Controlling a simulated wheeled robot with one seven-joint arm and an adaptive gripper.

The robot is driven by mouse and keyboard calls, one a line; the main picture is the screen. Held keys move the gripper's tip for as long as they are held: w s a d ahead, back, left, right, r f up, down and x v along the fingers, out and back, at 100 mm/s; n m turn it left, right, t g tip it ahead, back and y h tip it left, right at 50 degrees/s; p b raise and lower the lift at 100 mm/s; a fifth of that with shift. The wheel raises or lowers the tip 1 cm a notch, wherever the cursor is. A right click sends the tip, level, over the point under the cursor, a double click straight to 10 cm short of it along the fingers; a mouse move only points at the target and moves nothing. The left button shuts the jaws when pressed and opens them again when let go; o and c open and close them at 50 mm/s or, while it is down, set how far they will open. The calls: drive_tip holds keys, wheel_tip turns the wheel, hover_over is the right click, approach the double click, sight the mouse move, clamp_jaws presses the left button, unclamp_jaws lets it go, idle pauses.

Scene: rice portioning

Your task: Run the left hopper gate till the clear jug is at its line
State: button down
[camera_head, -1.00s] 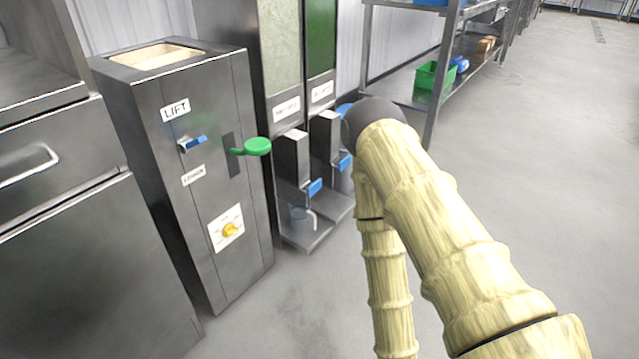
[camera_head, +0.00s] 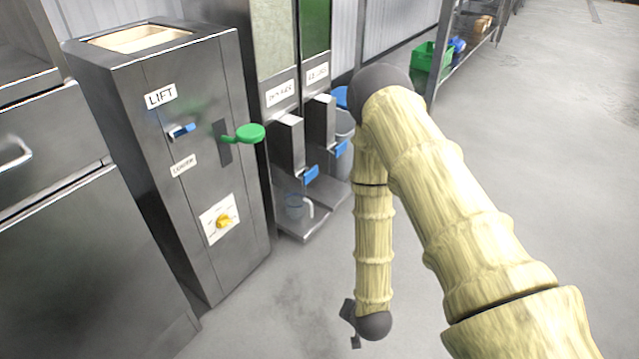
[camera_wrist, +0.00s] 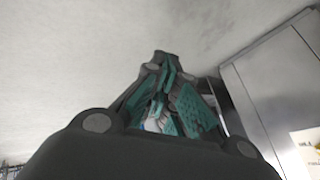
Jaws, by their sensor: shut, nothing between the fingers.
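The left hopper (camera_head: 275,42) is a tall steel unit with a pale, grain-filled window and a white label I cannot read surely. Its gate has a blue handle (camera_head: 311,173) below the steel chute. The clear jug (camera_head: 295,207) stands upright on the steel shelf under that chute; its fill line and level are too small to tell. My gripper (camera_head: 352,325) hangs low over the floor in the head view, well apart from the gate and jug. In the wrist view my gripper (camera_wrist: 162,70) is shut and empty, its teal-padded fingers together.
A shelf rack with a green crate (camera_head: 430,57) stands behind. Floor at right is clear.

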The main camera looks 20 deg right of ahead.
drive_tip(key=w+d+r+m+t, duration=0.1)
drive_tip(key=w+r+m+t, duration=0.2)
drive_tip(key=w, duration=0.5)
drive_tip(key=w+d+r+m+t+h+b, duration=0.1)
drive_tip(key=w+r+m+t, duration=0.3)
drive_tip(key=w+r, duration=0.4)
drive_tip(key=w+d+r+m+t+h, duration=0.1)
drive_tip(key=w+d+r+m+t, duration=0.1)
drive_tip(key=w, duration=0.8)
wheel_tip(320, 180, up, 3)
drive_tip(key=m+t, duration=0.1)
drive_tip(key=m, duration=0.1)
drive_tip(key=shift+d+r+m+t, duration=0.2)
drive_tip(key=shift+d+m+t, duration=0.1)
drive_tip(key=shift+m, duration=0.1)
drive_tip(key=b, duration=0.5)
approach(317, 171)
drive_tip(key=d, duration=0.3)
drive_tip(key=shift+w+a+f+b, duration=0.1)
drive_tip(key=shift+w+a+b, duration=0.3)
drive_tip(key=shift+w, duration=0.35)
drive_tip(key=shift+w+a+r+b, duration=0.1)
drive_tip(key=shift+w+a+b, duration=0.3)
drive_tip(key=shift+w, duration=0.35)
drive_tip(key=shift+w+a+f+b, duration=0.1)
drive_tip(key=shift+w+a+b, duration=0.3)
drive_tip(key=shift+w, duration=0.35)
drive_tip(key=shift+w, duration=0.1)
